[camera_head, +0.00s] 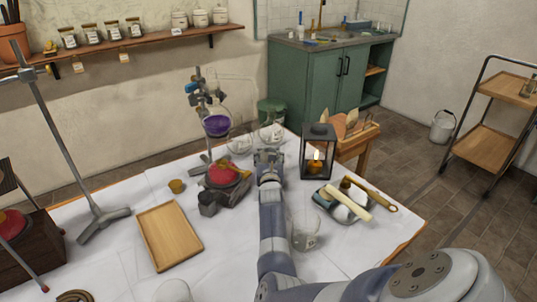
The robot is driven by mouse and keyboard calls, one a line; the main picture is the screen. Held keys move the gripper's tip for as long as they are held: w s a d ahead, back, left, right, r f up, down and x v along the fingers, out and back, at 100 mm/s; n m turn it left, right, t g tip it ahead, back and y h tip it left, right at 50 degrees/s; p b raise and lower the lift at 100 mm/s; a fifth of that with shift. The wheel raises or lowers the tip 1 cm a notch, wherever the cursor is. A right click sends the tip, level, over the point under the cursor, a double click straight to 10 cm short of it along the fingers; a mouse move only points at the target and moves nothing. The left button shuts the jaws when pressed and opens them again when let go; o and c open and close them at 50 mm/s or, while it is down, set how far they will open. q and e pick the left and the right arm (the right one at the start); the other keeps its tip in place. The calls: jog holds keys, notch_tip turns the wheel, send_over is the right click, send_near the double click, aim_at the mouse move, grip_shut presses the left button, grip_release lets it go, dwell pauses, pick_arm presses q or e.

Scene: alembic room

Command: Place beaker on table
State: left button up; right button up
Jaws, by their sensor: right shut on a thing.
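My right gripper (269,153) reaches over the far part of the white-covered table (120,262), seen from behind. It is shut on a clear glass beaker (272,131) just beyond its fingers, near the far table edge. The fingers partly hide the beaker's lower part, so I cannot tell whether it touches the table. Another clear glass vessel (240,141) is just left of it. A further clear beaker (305,231) stands upright on the table, right of my forearm. My left gripper is not in view.
A stand with a purple flask (216,125) and a burner with a red top (222,174) are left of my gripper. A black lantern (318,152) and a dish with tools (343,203) are right.

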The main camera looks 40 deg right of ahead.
jog(key=shift+f, duration=0.15)
jog(key=o, duration=1.3)
jog(key=shift+o, duration=0.2)
